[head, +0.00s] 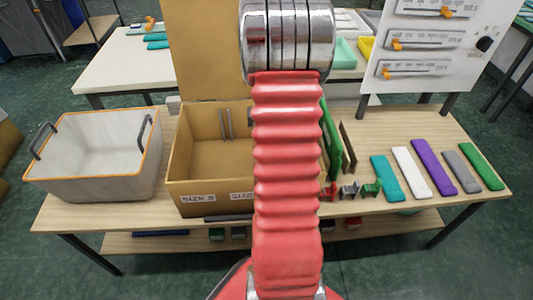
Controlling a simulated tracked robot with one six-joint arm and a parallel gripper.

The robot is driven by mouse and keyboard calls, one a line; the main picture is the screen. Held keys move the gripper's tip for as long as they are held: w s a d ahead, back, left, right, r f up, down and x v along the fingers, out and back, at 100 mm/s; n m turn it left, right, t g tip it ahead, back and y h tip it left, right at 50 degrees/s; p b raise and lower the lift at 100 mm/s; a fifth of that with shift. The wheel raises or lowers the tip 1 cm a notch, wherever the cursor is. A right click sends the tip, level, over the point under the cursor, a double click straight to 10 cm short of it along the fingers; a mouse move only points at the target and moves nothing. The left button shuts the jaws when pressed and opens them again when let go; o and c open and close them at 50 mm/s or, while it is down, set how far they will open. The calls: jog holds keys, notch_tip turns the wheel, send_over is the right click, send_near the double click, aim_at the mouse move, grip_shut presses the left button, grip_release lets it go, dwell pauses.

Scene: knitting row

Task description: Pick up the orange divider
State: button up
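I cannot make out an orange divider in the head view; part of the table is hidden behind my red and silver arm. Upright panels that look like dividers, one green (331,139) and one brown (348,147), stand just right of my arm. A tan box (180,165) with "SIZE" labels stands on the table left of and partly behind my arm, with its lid up. Two thin grey upright strips (225,124) show inside it. My gripper is out of view.
Right of the arm lie small red, grey and green pieces (348,191) and several flat bars, including a purple one (432,167). A grey, orange-rimmed bin (92,180) stands at left. A white panel with orange sliders (420,50) rises behind at right.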

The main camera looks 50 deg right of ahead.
grip_shut()
jog(key=shift+r, duration=0.2)
dwell(0.4)
notch_tip(320, 180, up, 28)
jog(key=shift+f, duration=0.15)
dwell(0.3)
dwell(0.5)
notch_tip(320, 180, up, 10)
dwell(1.6)
